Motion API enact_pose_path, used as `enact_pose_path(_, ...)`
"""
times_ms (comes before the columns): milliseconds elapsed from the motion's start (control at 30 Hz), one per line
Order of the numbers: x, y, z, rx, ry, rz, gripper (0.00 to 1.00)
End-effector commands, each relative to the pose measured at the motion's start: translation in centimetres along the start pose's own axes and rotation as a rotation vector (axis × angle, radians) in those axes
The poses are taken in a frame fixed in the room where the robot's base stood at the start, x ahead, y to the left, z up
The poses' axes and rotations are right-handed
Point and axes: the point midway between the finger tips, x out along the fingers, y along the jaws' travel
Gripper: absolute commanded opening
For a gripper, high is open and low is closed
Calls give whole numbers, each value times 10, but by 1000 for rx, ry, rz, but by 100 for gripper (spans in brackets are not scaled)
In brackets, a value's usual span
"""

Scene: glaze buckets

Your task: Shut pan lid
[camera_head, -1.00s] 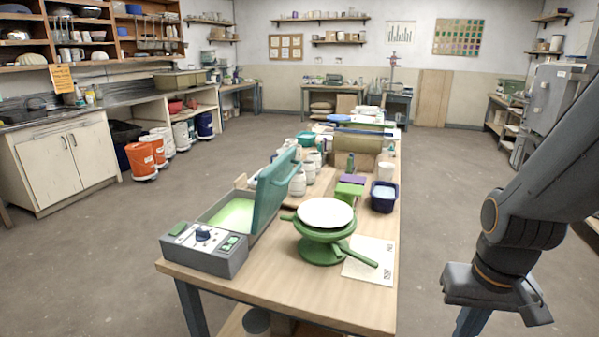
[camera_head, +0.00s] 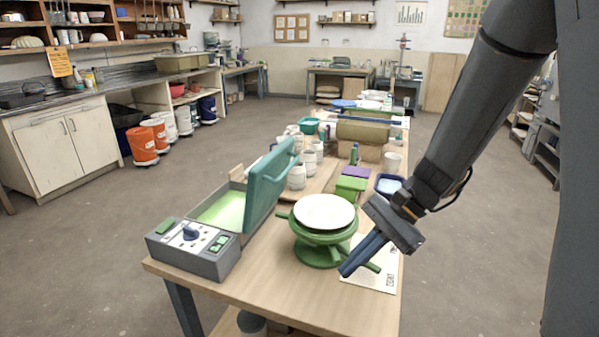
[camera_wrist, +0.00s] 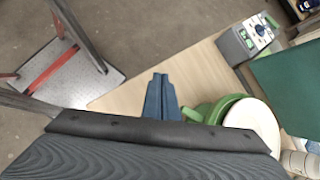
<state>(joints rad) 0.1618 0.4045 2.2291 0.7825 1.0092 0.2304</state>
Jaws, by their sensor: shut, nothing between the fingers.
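The pan is a grey box with green inside (camera_head: 222,211) at the left of the table, with a control panel (camera_head: 194,246) on its front. Its teal lid (camera_head: 270,190) stands raised and tilted along the pan's right side. The lid also shows in the wrist view (camera_wrist: 292,88) at the right edge. My gripper (camera_head: 344,273) is shut and empty, with blue fingers pointing down and left. It is right of the lid, over the table's right front part, beside the green banding wheel. In the wrist view, my shut fingers (camera_wrist: 160,80) are over the bare tabletop.
A green turntable (camera_head: 318,252) with a pale disc (camera_head: 323,212) stands between the lid and my gripper. A paper sheet (camera_head: 383,275) lies beneath. White jars (camera_head: 297,177) stand behind the lid. A blue tub (camera_head: 388,184) sits farther back. The table's front is clear.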

Motion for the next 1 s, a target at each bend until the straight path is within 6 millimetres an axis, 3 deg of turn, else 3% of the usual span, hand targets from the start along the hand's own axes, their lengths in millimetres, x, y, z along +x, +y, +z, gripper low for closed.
enact_pose_path(100, -13, -65, -9, 241, -230, -206, 0)
enact_pose_path(200, -38, -114, -23, 384, -412, -373, 0)
enact_pose_path(300, -67, -150, -40, 472, -562, -514, 0)
enact_pose_path(500, -108, -182, -65, 541, -730, -675, 0)
enact_pose_path(600, -112, -188, -67, 548, -754, -697, 0)
enact_pose_path(767, -104, -202, -58, 547, -756, -697, 0)
enact_pose_path(1000, -78, -236, -36, 546, -755, -694, 0)
